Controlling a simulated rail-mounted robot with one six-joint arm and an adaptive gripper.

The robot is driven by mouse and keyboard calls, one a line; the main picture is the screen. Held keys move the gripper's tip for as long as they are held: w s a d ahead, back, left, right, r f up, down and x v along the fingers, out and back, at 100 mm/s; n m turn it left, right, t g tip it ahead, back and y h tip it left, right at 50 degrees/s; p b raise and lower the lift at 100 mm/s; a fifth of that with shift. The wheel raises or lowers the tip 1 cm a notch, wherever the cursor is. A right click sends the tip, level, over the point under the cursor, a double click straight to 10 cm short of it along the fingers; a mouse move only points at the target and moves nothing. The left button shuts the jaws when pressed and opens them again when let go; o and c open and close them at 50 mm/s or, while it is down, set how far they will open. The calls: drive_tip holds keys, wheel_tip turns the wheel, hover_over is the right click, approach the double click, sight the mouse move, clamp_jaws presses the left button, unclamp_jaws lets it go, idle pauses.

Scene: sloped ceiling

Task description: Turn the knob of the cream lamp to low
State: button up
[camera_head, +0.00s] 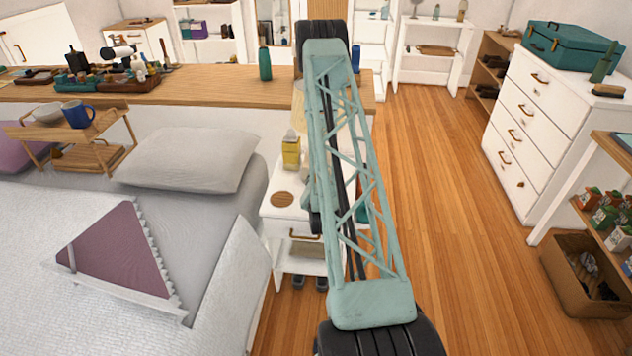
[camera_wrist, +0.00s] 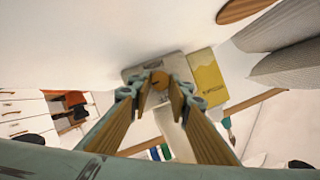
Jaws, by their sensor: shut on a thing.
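The cream lamp (camera_head: 298,106) stands on the white nightstand (camera_head: 275,222), mostly hidden behind my arm in the head view; only a strip of its shade shows. In the wrist view, a pale block that looks like the lamp's base (camera_wrist: 133,74) lies just beyond my fingertips. A small round wood-coloured knob (camera_wrist: 159,77) sits between the fingertips. My gripper (camera_wrist: 159,86) is shut on this knob, one finger at each side. The knob's setting marks cannot be made out. The head view hides my fingertips behind the arm.
A yellow carton (camera_head: 291,151) stands close to the lamp; it also shows beside the base in the wrist view (camera_wrist: 207,76). A round wooden coaster (camera_head: 283,199) lies at the nightstand's front. The bed (camera_head: 215,270) is on the left. Open wooden floor (camera_head: 440,180) lies right.

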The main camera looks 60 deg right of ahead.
drive_tip(key=shift+m+t, duration=0.3)
idle(0.4)
drive_tip(key=o, duration=0.9)
drive_tip(key=shift+c, duration=0.2)
drive_tip(key=shift+s, duration=0.1)
drive_tip(key=shift+v, duration=3.7)
drive_tip(key=shift+r, duration=0.1)
